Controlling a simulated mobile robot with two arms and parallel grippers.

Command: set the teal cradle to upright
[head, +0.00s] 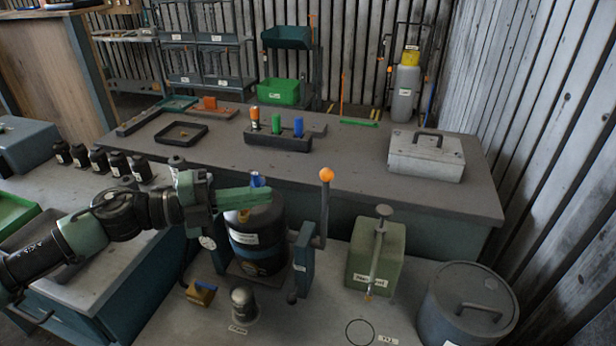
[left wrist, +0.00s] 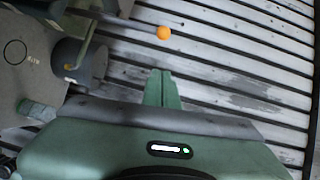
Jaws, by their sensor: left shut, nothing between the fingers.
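The teal cradle (head: 302,262) stands on the near bench and holds a dark drum (head: 257,240) with white labels. The drum looks near upright; I cannot tell its exact tilt. A lever (head: 325,212) with an orange ball knob (head: 327,174) rises at the cradle's right side. My left gripper (head: 266,194) is shut and empty, in front of the drum's top in the head view and left of the knob, apart from it. In the left wrist view its shut fingers (left wrist: 162,78) point toward the orange knob (left wrist: 163,33). My right gripper is not in view.
A green block-shaped can (head: 375,258) and a grey lidded drum (head: 467,305) stand right of the cradle. A grey toolbox (head: 427,155) sits on the bench behind.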

